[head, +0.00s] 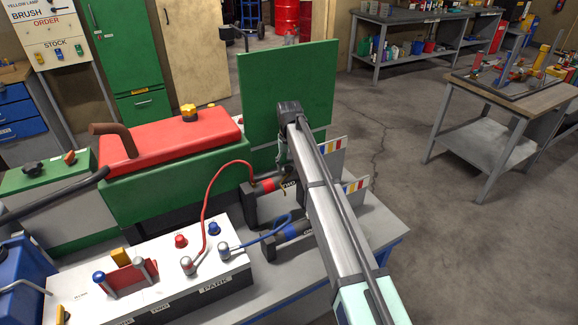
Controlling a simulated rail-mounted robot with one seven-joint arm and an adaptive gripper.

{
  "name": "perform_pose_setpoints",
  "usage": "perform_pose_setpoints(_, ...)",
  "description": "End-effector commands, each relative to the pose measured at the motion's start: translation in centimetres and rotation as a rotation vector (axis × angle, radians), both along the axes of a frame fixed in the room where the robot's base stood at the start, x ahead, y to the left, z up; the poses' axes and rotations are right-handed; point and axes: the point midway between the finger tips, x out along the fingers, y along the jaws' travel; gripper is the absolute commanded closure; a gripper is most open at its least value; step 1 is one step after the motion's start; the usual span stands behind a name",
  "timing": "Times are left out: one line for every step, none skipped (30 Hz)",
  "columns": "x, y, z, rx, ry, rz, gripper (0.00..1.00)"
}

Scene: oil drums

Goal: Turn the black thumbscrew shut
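A black knob (32,168) sits on top of the green-topped box (45,177) at the far left; it may be the thumbscrew, but I cannot be sure. No other black thumbscrew shows clearly. My arm reaches in from the lower right, and its wrist is in front of the green upright panel (315,85). My gripper (284,170) points down near the red cylinder (266,186) and is far to the right of the black knob. It is small and partly hidden by my arm. I cannot tell whether its fingers are open or shut.
A red tank (165,143) with a yellow cap and brown handle stands left of the panel. A white box (150,290) with red and blue cables is in front. A blue cylinder (290,232) lies beside my arm. Open floor (440,240) is to the right.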

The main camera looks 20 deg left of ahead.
Motion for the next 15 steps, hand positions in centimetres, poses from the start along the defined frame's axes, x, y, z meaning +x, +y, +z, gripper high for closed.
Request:
perform_pose_setpoints(0.0,0.0,0.0,0.0,0.0,0.0,0.41)
perform_pose_setpoints(0.0,0.0,0.0,0.0,0.0,0.0,0.41)
perform_pose_setpoints(0.0,0.0,0.1,0.0,-0.001,0.0,0.41)
perform_pose_setpoints(0.0,0.0,0.2,0.0,-0.001,0.001,0.41)
perform_pose_setpoints(0.0,0.0,0.4,0.0,-0.001,0.001,0.41)
perform_pose_setpoints(0.0,0.0,0.7,0.0,-0.001,0.001,0.41)
perform_pose_setpoints(0.1,0.0,0.9,0.0,-0.001,0.001,0.41)
perform_pose_setpoints(0.1,0.0,1.3,0.0,-0.001,0.001,0.41)
perform_pose_setpoints(0.1,0.0,1.7,0.0,-0.001,0.001,0.41)
perform_pose_setpoints(0.1,0.0,2.2,0.001,-0.002,0.001,0.41)
perform_pose_setpoints(0.1,0.1,2.7,0.001,-0.002,0.001,0.41)
perform_pose_setpoints(0.1,0.1,3.4,0.001,-0.003,0.001,0.41)
perform_pose_setpoints(0.1,0.1,4.0,0.001,-0.003,0.001,0.41)
perform_pose_setpoints(0.1,0.1,4.6,0.001,-0.002,0.001,0.41)
perform_pose_setpoints(0.1,0.1,5.4,0.001,-0.002,0.0,0.41)
